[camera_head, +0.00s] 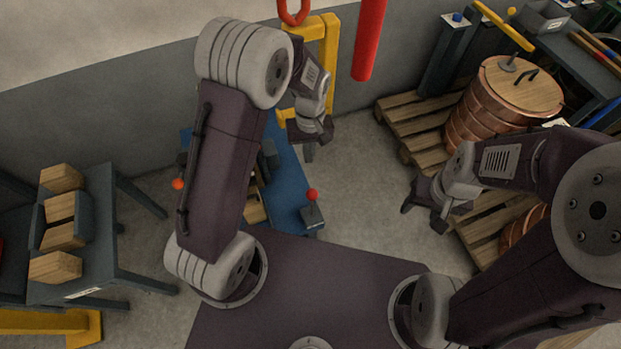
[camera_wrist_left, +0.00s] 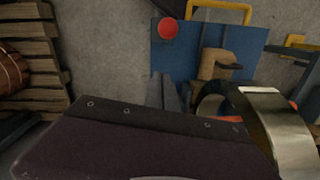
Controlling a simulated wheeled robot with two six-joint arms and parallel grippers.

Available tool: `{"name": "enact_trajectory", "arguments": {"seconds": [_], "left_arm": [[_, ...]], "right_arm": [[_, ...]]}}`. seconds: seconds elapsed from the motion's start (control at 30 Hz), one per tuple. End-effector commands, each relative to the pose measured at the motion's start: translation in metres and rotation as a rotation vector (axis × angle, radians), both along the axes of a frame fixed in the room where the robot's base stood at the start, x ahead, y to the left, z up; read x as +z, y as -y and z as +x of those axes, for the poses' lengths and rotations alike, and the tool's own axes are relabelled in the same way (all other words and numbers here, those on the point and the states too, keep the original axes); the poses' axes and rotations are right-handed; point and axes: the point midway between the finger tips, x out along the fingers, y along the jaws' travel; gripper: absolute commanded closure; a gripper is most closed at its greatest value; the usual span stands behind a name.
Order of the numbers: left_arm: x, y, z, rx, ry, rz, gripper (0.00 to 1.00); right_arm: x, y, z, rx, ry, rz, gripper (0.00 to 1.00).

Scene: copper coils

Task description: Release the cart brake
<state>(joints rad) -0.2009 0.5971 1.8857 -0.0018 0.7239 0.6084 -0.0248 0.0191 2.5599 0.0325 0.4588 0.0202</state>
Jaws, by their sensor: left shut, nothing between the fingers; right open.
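The blue cart (camera_head: 287,180) stands in front of my base, partly hidden by my left arm. A short lever with a red knob (camera_head: 312,194) rises from a grey block (camera_head: 313,214) at the cart's near right corner. My left gripper (camera_head: 309,152) is shut and empty, above the cart's right edge and apart from the knob. In the left wrist view the red knob (camera_wrist_left: 168,28) shows against the blue deck (camera_wrist_left: 230,37), beyond the grey fingers (camera_wrist_left: 165,92). My right gripper (camera_head: 422,213) is open and empty, right of the cart, above the floor near the pallet.
A copper coil stack with a wooden lid (camera_head: 520,88) stands on a wooden pallet (camera_head: 405,115) at the right. A red post (camera_head: 369,40) and a red hook (camera_head: 293,12) hang at the back. A table with wooden blocks (camera_head: 60,236) stands left. Bare floor lies between cart and pallet.

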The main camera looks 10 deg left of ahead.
Motion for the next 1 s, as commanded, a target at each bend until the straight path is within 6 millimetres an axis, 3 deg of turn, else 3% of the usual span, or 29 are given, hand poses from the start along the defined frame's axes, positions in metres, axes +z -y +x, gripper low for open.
{"name": "enact_trajectory", "arguments": {"seconds": [0.27, 0.5, 1.0], "left_arm": [[-0.062, -0.001, -0.005, 0.0, -0.004, 0.001, 1.0], [-0.064, 0.012, -0.035, -0.002, 0.0, 0.0, 1.0], [-0.064, 0.015, -0.039, 0.0, 0.006, 0.002, 1.0]], "right_arm": [[-0.009, 0.0, 0.0, 0.0, 0.0, 0.0, 0.47], [-0.007, 0.0, 0.0, 0.0, 0.0, 0.0, 0.47], [-0.007, 0.0, 0.0, 0.0, 0.0, 0.0, 0.47]]}}
